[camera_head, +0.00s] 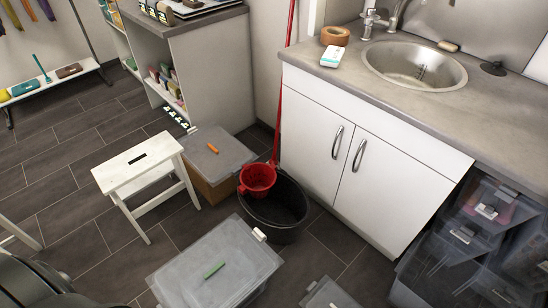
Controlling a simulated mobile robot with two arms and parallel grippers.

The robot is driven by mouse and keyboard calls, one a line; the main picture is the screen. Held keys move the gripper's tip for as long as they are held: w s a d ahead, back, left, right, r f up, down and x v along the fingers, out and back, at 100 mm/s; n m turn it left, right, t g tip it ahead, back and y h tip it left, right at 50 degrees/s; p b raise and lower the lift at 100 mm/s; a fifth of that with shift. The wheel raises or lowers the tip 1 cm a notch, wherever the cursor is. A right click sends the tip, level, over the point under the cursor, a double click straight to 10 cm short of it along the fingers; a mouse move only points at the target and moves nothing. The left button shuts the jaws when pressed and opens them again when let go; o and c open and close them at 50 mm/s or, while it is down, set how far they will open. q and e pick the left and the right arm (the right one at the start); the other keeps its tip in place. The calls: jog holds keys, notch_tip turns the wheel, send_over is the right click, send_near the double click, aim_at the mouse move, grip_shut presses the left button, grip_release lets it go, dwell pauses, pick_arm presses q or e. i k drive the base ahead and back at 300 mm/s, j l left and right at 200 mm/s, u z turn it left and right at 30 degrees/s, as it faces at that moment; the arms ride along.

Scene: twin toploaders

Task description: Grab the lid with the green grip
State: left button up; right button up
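A translucent grey lid (237,252) lies on a bin at the bottom middle of the head view. A short green grip (214,270) lies across the middle of this lid. A similar grey lid (224,160) with an orange grip (212,148) lies on a brown box farther back. Neither of my grippers is in view, so I cannot tell how they stand to the lids.
A white step stool (138,163) stands left of the brown box (215,191). A black tub (284,207) with a red bucket (257,179) stands between the lids and the white sink cabinet (331,157). Clear bins (462,236) are stacked at right. Floor (80,250) is free at left.

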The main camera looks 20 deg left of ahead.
aim_at(221, 268)
jog(key=u, duration=0.8)
jog(key=k+l+u, duration=0.15)
jog(key=u, duration=0.65)
